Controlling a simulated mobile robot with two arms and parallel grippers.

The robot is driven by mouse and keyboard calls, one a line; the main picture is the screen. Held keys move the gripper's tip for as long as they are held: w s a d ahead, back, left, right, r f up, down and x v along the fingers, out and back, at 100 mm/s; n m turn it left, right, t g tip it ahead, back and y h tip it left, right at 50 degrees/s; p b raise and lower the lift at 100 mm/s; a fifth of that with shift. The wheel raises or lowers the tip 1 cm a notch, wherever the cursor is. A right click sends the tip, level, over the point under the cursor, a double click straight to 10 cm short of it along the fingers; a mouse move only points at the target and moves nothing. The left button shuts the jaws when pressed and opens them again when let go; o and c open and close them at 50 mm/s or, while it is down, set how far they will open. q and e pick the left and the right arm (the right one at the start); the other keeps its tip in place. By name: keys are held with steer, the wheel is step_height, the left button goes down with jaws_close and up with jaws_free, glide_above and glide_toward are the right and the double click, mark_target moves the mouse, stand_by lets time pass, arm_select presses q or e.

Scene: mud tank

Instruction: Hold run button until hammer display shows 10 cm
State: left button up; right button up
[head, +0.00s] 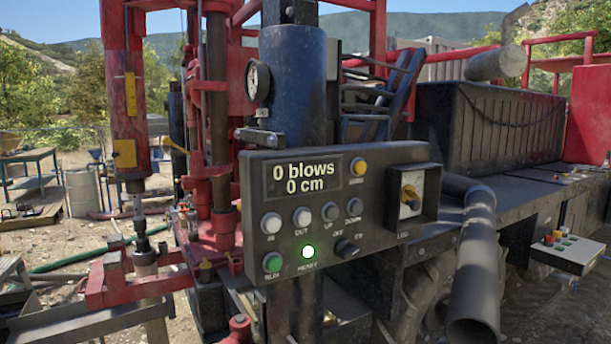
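The dark control panel (380,230) faces me in the middle of the head view. Its hammer display (304,180) reads "0 blows" and "0 cm". The green run button (272,262) is at the panel's lower left, with a label below it that appears to read RUN. A bright green ready lamp (308,252) is lit to its right. A black off/on knob (347,248) is further right; its setting is hard to tell. Neither of my grippers is in view, and nothing covers the run button.
Several grey buttons (302,217) and a yellow one (358,167) are close by on the panel. A boxed gauge or switch (411,194) juts out at its right. A red drill mast (125,90) stands left. A grey pipe (475,270) hangs right.

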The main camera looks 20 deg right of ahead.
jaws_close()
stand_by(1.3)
